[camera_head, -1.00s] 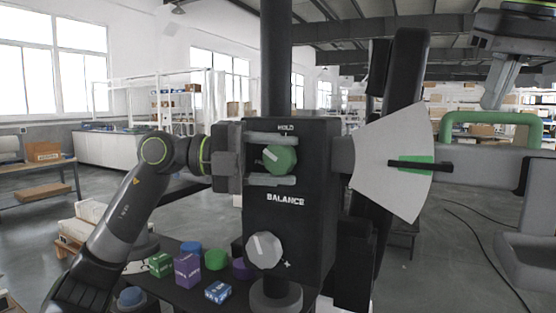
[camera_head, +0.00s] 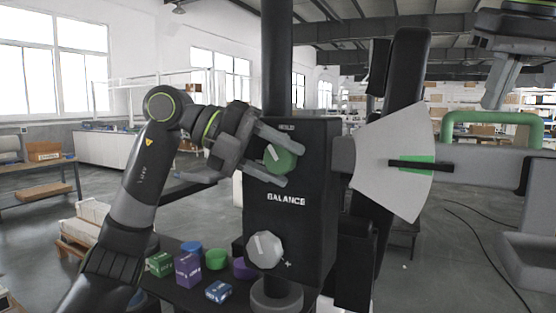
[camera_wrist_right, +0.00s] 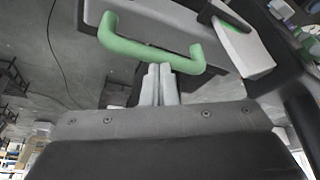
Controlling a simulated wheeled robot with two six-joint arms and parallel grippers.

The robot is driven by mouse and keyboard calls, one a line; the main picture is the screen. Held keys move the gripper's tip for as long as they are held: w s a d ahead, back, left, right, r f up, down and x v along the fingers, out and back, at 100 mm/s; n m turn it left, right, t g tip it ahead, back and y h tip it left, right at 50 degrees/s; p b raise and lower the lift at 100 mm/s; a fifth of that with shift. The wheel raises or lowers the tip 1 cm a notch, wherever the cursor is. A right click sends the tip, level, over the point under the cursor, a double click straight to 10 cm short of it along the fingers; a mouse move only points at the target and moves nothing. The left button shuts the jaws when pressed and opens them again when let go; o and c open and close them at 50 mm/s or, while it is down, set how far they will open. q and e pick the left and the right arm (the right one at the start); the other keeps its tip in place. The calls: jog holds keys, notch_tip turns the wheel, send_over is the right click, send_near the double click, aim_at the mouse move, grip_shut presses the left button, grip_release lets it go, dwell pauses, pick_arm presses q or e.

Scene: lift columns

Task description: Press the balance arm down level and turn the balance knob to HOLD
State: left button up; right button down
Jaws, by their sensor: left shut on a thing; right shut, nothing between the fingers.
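The green balance knob (camera_head: 280,159) is on the black column box (camera_head: 300,225), below the HOLD label. My left gripper (camera_head: 281,158) is shut on the knob, its fingers above and below it and tilted down to the right. The knob's white mark points up and left. The grey balance arm (camera_head: 480,163) lies about level at the right, and its black pointer (camera_head: 420,165) is over the green band of the white fan-shaped scale (camera_head: 385,160). My right gripper (camera_head: 492,104) is shut and empty at the arm's green handle (camera_head: 490,117); contact is unclear. The right wrist view shows its fingers (camera_wrist_right: 158,70) by the handle (camera_wrist_right: 150,52).
A grey knob (camera_head: 265,250) is lower on the box. Small boxes and round pieces (camera_head: 188,270) stand on a dark surface at the lower left. A black slanted post (camera_head: 400,80) rises behind the scale. Open floor lies beyond.

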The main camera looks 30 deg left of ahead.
pick_arm(q)
jog(key=shift+m+y, duration=0.5)
jog(key=shift+y, duration=1.2)
jog(key=o, duration=1)
jog(key=shift+c, duration=0.2)
jog(key=shift+a, duration=0.1)
jog(key=shift+s+a+r, duration=0.15)
jog(key=shift+a+r, duration=0.05)
jog(key=s+a, duration=0.6)
jog(key=a, duration=0.4)
jog(key=shift+s+a+r, duration=0.15)
jog(key=shift+s+a, duration=0.1)
